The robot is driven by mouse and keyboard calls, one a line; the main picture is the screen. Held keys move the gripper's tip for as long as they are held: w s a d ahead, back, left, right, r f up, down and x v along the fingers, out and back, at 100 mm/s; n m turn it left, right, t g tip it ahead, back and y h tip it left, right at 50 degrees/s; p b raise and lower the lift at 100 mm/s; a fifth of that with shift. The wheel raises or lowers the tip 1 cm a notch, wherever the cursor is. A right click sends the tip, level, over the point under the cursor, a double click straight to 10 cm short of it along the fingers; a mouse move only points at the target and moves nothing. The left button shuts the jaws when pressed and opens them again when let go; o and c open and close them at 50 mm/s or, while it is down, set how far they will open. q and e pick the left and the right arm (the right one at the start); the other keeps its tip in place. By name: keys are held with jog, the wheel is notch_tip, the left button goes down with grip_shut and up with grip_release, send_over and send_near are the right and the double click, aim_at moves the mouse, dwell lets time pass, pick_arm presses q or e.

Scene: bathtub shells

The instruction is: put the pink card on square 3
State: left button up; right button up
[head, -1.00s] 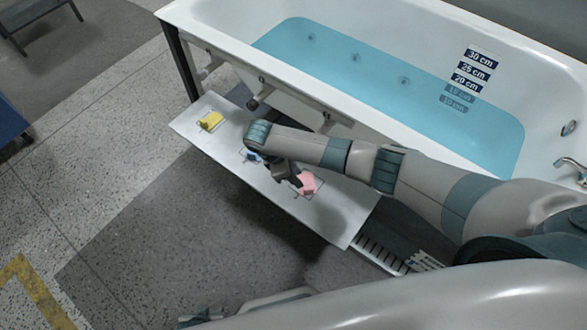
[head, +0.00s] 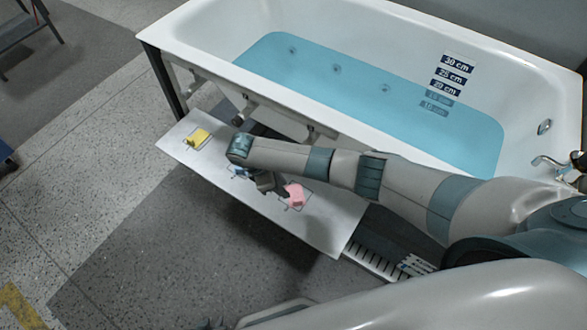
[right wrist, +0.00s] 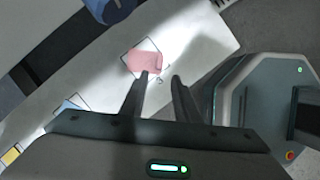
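The pink card (head: 294,194) lies within the rightmost outlined square on the white board (head: 320,235). It also shows in the right wrist view (right wrist: 144,62), inside a black outline whose number I cannot read for sure. My right gripper (right wrist: 161,75) is open, its two fingers apart and empty, with the left fingertip close to the card's lower edge; I cannot tell whether it touches. In the head view my right gripper (head: 272,186) is beside the card, partly hidden under my arm.
A yellow card (head: 198,137) is on the board's far-left square. A blue card (head: 239,172) is in the middle, partly hidden by my right arm. The water-filled bathtub (head: 400,45) stands behind the board. Speckled floor (head: 130,225) is open in front.

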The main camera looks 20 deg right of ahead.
jog(key=s+a+m+t+y, duration=0.1)
jog(key=s+a+y, duration=0.15)
jog(key=a, duration=0.35)
jog(key=s+a+t+y, duration=0.1)
jog(key=a+y, duration=0.2)
jog(key=a, duration=0.4)
jog(key=a+r+m+t+y, duration=0.4)
jog(key=a+r+y, duration=0.15)
jog(key=r, duration=0.25)
jog(key=s+d+f+m+h, duration=0.2)
jog(key=s+d+f+m, duration=0.15)
jog(key=d+f, duration=0.5)
jog(key=s+d+f+m+h, duration=0.1)
jog(key=s+d+f+m, duration=0.3)
jog(key=f, duration=0.7)
jog(key=s+d+f+m+h, duration=0.1)
jog(key=s+d+f, duration=0.5)
jog(key=s, duration=0.2)
jog(key=s+d+f+m+h, duration=0.1)
jog(key=s+d+f, duration=0.5)
jog(key=s, duration=0.3)
jog(key=shift+s+d+f+g, duration=0.15)
jog(key=shift+s+f+g, duration=0.1)
jog(key=shift+f+g, duration=0.05)
